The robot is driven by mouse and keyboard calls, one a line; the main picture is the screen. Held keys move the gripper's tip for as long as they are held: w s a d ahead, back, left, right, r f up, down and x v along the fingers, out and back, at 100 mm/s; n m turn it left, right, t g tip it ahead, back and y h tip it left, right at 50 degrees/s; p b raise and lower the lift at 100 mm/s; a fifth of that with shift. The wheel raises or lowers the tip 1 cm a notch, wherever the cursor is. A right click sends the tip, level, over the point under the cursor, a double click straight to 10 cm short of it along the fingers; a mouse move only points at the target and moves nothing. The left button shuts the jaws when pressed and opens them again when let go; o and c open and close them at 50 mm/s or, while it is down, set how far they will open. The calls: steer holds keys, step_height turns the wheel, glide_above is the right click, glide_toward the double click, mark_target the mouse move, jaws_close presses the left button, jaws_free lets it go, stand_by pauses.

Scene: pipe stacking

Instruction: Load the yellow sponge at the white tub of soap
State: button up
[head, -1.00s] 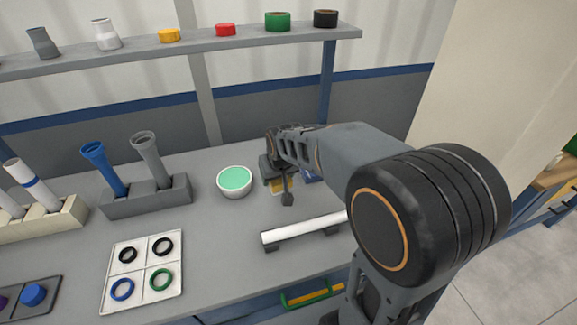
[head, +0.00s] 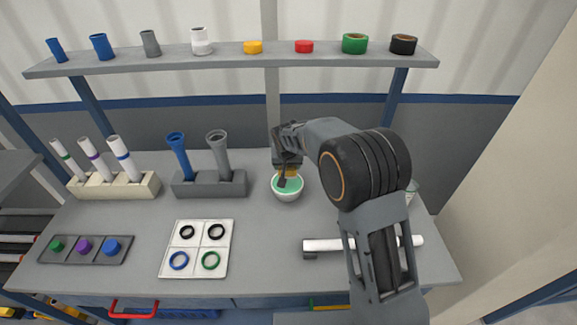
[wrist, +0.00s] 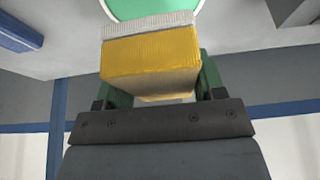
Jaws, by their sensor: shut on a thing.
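The yellow sponge (wrist: 150,65) is held between the fingers of my gripper (wrist: 155,85) in the wrist view. It has a pale grey-white strip on its far edge. In the head view my gripper (head: 287,178) is over the white tub of soap (head: 287,193), which holds green liquid. The tub's green soap also shows in the wrist view (wrist: 155,9), just beyond the sponge's pale edge. I cannot tell whether the sponge touches the soap.
A grey holder (head: 208,189) with blue and grey pipes stands left of the tub. A white tray of rings (head: 197,248) lies front left. A white pipe (head: 325,245) lies on supports to the right, partly behind my arm. A shelf (head: 230,63) with caps and pipes runs above.

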mark_target(288, 181)
steer(key=shift+f+b, duration=1.6)
steer(key=shift+f, duration=1.25)
steer(key=shift+f+b, duration=0.45)
steer(key=shift+f, duration=0.05)
steer(key=shift+s+d+f+b, duration=0.1)
steer(key=shift+s+f+b, duration=0.15)
steer(key=shift+f+b, duration=0.3)
stand_by(1.8)
steer(key=shift+r, duration=0.25)
steer(key=shift+w+r+p, duration=0.2)
steer(key=shift+r+p, duration=1.75)
steer(key=shift+r, duration=1.7)
